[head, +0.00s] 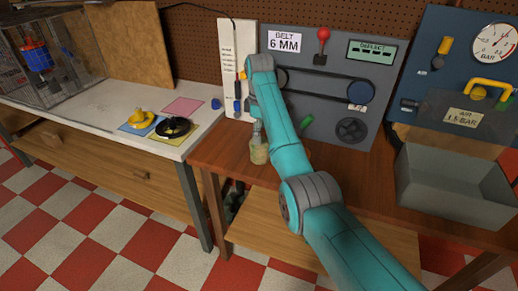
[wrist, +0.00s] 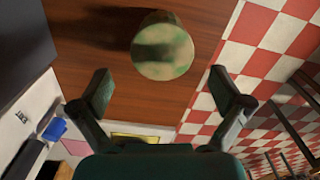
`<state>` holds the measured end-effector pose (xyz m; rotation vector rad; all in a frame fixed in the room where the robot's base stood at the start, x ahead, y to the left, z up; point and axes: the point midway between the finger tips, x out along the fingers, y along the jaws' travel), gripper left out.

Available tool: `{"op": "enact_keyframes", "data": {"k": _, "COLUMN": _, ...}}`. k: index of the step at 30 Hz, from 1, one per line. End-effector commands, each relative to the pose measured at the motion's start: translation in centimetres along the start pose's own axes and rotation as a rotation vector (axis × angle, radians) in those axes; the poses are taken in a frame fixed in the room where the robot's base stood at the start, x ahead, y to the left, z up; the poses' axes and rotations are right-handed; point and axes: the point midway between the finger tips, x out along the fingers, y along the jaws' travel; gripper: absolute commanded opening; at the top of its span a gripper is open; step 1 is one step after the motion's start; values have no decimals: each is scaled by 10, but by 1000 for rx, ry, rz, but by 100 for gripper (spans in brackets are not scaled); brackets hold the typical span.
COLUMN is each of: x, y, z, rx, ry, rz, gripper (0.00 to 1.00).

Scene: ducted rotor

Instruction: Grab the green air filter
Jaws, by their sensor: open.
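The green air filter (head: 259,154) is a short upright cylinder, pale with green patches, standing near the front edge of the brown wooden bench. In the wrist view its round pale-green top (wrist: 163,52) lies ahead of the fingertips, roughly centred between them. My gripper (wrist: 160,88) is open and empty, with one finger on each side of the view. In the head view my teal arm hides part of the gripper, and the visible part is just above the filter. I cannot tell how far the fingertips are from it.
A grey panel (head: 331,111) with a belt, pulleys and a red-knobbed lever stands behind the bench. A grey bin (head: 452,205) is at right. The white table (head: 95,112) at left holds coloured mats. A green-handled item (head: 306,121) is on the panel's lower part.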

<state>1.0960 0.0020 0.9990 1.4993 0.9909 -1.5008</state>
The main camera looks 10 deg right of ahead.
Motion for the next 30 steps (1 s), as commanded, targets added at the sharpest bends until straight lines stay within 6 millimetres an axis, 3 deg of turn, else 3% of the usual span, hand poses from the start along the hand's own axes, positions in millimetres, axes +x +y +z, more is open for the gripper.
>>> {"op": "enact_keyframes", "data": {"k": 4, "x": 24, "y": -1, "z": 0, "rx": 0, "ry": -1, "rz": -2, "gripper": 100}}
{"op": "enact_keyframes", "data": {"k": 13, "x": 47, "y": -1, "z": 2, "rx": 1, "ry": -1, "rz": -1, "gripper": 100}}
{"op": "enact_keyframes", "data": {"k": 21, "x": 82, "y": -2, "z": 3, "rx": 0, "ry": 0, "rz": 0, "gripper": 100}}
{"op": "enact_keyframes", "data": {"k": 29, "x": 87, "y": -2, "z": 3, "rx": 0, "ry": 0, "rz": 1, "gripper": 100}}
{"op": "enact_keyframes", "data": {"k": 30, "x": 87, "y": -2, "z": 3, "rx": 0, "ry": 0, "rz": 1, "gripper": 92}}
